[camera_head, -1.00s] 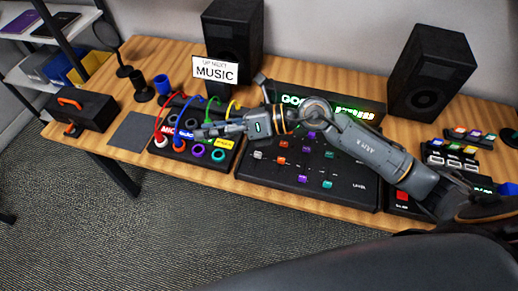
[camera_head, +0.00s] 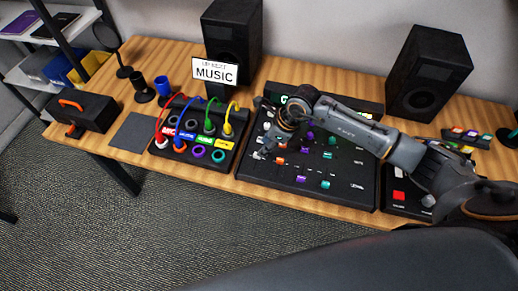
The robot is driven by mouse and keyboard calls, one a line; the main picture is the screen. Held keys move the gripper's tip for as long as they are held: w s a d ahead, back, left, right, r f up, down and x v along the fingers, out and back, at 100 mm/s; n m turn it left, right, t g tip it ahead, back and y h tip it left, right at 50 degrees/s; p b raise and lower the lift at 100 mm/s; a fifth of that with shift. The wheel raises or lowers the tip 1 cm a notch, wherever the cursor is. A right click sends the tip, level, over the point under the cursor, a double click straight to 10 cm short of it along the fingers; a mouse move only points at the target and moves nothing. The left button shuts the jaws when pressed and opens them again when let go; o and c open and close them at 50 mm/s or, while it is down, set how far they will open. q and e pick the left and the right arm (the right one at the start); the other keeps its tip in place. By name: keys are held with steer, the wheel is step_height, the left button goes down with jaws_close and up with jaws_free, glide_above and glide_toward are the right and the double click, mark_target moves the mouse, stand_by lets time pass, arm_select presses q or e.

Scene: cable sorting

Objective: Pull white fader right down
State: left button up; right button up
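The black mixer board (camera_head: 350,186) lies on the table with several coloured fader caps. An orange cap (camera_head: 280,161), a purple cap (camera_head: 300,178) and a teal cap (camera_head: 326,184) show in front. My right gripper (camera_head: 260,154) points down at the board's left side, where the white fader is. Its fingertips are small and cover that spot, so I cannot tell the white cap from them or whether they touch it. I cannot tell if the gripper is open or shut. My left gripper is not in view.
A patch box (camera_head: 222,168) with red, blue, green and yellow cables stands just left of the board. A MUSIC sign (camera_head: 215,72) and two black speakers (camera_head: 232,40) (camera_head: 430,72) stand behind. A panel with a red button (camera_head: 398,196) is at the right.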

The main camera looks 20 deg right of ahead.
steer(key=shift+x, duration=2.75)
steer(key=shift+p, duration=0.3)
jaws_close()
